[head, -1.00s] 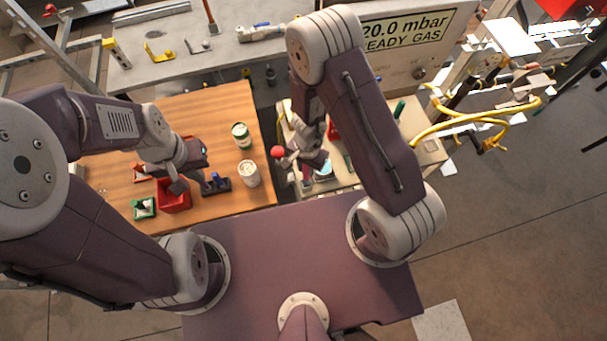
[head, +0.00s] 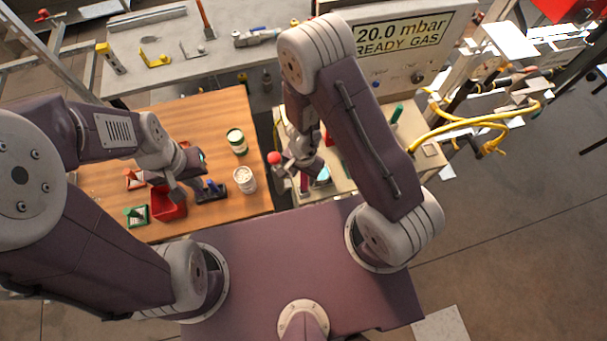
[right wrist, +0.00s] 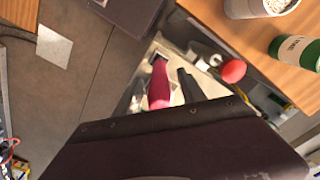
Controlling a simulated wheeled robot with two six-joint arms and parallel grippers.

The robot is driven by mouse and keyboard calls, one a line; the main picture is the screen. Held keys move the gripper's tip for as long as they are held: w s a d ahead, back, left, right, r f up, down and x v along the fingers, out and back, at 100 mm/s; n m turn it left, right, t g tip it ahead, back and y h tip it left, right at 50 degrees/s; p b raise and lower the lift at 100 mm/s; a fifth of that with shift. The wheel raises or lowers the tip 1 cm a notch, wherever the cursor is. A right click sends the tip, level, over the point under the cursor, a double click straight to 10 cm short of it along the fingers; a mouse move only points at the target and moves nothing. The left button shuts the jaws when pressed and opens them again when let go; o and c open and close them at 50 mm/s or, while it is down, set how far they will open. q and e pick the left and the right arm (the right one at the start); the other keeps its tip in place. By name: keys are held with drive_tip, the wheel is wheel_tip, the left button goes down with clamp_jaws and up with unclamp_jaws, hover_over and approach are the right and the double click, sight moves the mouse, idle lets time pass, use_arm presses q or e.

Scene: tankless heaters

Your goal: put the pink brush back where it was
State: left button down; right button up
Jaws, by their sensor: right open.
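The pink brush (right wrist: 159,84) shows in the right wrist view as a pink handle over the pale bench top, beside a dark bar. In the head view a small pink piece of it (head: 304,183) shows just below my right gripper (head: 303,166). My right gripper is open over the pale bench; whether its fingers touch the brush cannot be told. My left gripper (head: 178,188) is over the wooden table at the red bin (head: 169,207); its fingertips are partly hidden and their opening is unclear.
The wooden table (head: 220,110) holds a white tub (head: 244,180), a green-banded can (head: 237,141) and a dark blue holder (head: 211,191). A red ball (head: 274,158) is close left of my right gripper. A gas panel (head: 410,45) and yellow hoses (head: 470,123) stand right.

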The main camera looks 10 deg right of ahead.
wheel_tip(320, 180, up, 9)
drive_tip(key=p, duration=0.7)
drive_tip(key=shift+s+d, duration=0.1)
drive_tip(key=shift+r+p, duration=0.5)
drive_tip(key=shift+p, duration=0.05)
use_arm(q)
wheel_tip(320, 180, up, 10)
